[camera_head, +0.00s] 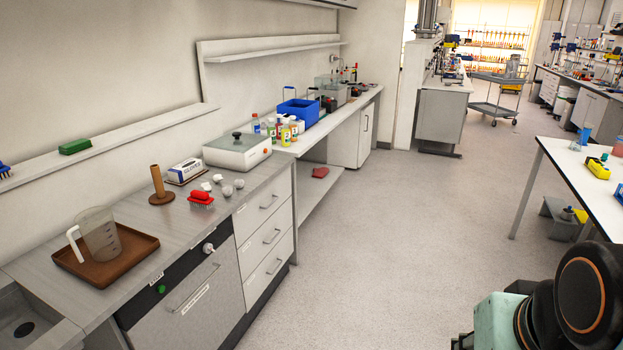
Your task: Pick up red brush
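A red brush (201,197) with bristles facing down sits on the grey counter (140,197) at the left, near the counter's front edge. It stands to the right of a brown wooden paper-roll-like holder (158,183) and in front of a few small crumpled white pieces (217,178). Nothing covers the brush. My gripper is not in view. Only a part of my own arm or body shows at the lower right, far from the brush.
A brown tray (137,266) with a clear jug (100,236) stands left of the brush, beside a sink (28,318). A white box-shaped device (237,151) stands behind. A blue-bristled brush (5,171) and green block (75,146) lie on the wall ledge. The middle floor is clear.

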